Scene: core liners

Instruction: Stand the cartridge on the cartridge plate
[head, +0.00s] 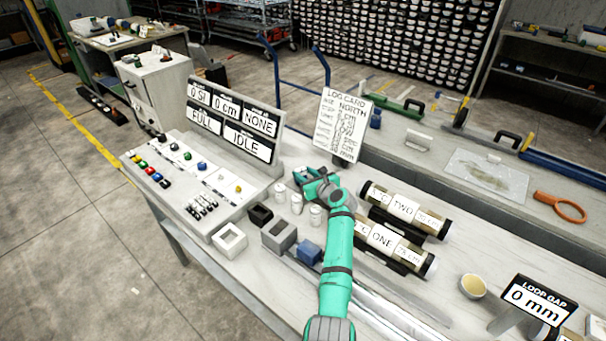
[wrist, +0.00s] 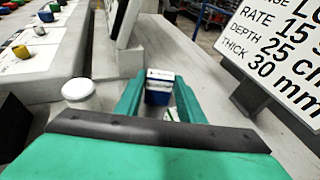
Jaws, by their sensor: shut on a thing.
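My gripper (head: 311,177) is over the bench between the white jars and the log card. In the wrist view my gripper (wrist: 160,98) has its teal fingers on both sides of a small blue and white box (wrist: 159,88), which looks like the cartridge, and is shut on it. The box looks roughly upright. In the head view I cannot make the cartridge out at the gripper. A small green and white piece (wrist: 171,115) shows below the box, partly hidden. I cannot tell which thing is the cartridge plate.
White jars (head: 296,204) stand close left of my arm. The console (head: 234,130) with its displays is behind left, and the log card (head: 343,124) stands behind right. Core tubes (head: 404,209) lie to the right. Grey (head: 279,235) and blue (head: 309,253) blocks sit in front.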

